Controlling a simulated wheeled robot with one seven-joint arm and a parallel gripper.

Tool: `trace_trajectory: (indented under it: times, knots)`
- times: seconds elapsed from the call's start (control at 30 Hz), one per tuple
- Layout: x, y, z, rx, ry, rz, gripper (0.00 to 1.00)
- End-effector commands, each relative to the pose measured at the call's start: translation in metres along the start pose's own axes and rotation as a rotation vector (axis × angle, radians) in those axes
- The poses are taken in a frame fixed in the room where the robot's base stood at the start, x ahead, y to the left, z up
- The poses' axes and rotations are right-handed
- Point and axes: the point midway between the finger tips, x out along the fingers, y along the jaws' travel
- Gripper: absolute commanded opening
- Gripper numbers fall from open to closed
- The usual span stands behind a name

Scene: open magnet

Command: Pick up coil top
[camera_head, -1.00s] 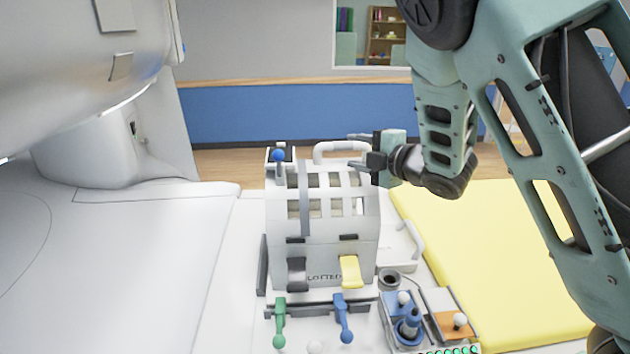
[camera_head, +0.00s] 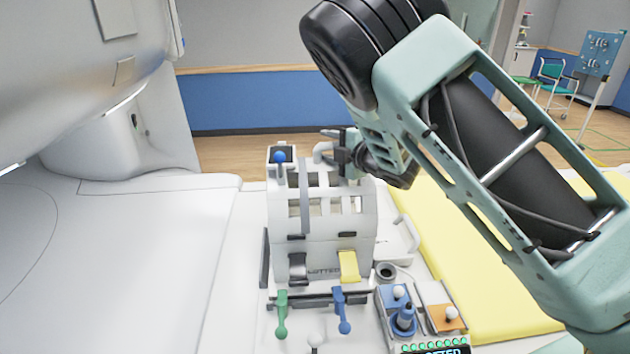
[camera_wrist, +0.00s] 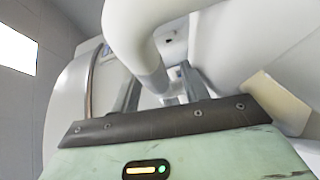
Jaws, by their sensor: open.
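The coil top (camera_head: 332,205) is the white slotted upper shell of the head coil, with a grey strap band and a white handle (camera_head: 322,152) on top. It sits on the coil's lower part on the white table. My gripper (camera_head: 334,148) is open at the right side of the handle, near the top of the shell. In the wrist view the white handle (camera_wrist: 140,45) curves large in front of the fingers, and my gripper (camera_wrist: 160,85) has its two fingers apart, one on each side of the handle's lower end. I cannot tell whether they touch it.
A blue ball knob (camera_head: 280,157) stands at the coil's top left. Green (camera_head: 281,312) and blue (camera_head: 342,310) levers and a control box (camera_head: 400,310) are in front. A yellow pad (camera_head: 480,270) lies right. The white scanner (camera_head: 80,70) looms left.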

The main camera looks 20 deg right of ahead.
Motion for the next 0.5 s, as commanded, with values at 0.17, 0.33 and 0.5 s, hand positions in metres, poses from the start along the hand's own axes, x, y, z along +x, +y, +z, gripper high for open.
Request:
trace_trajectory:
  times: [0.17, 0.33, 0.5]
  knots:
    - [-0.0002, -0.0003, 0.0001, 0.0, 0.0, 0.0, 0.23]
    - [-0.0003, -0.0004, 0.0, 0.0, 0.0, 0.0, 0.0]
    - [-0.0004, -0.0005, 0.0, 0.0, 0.0, -0.001, 0.0]
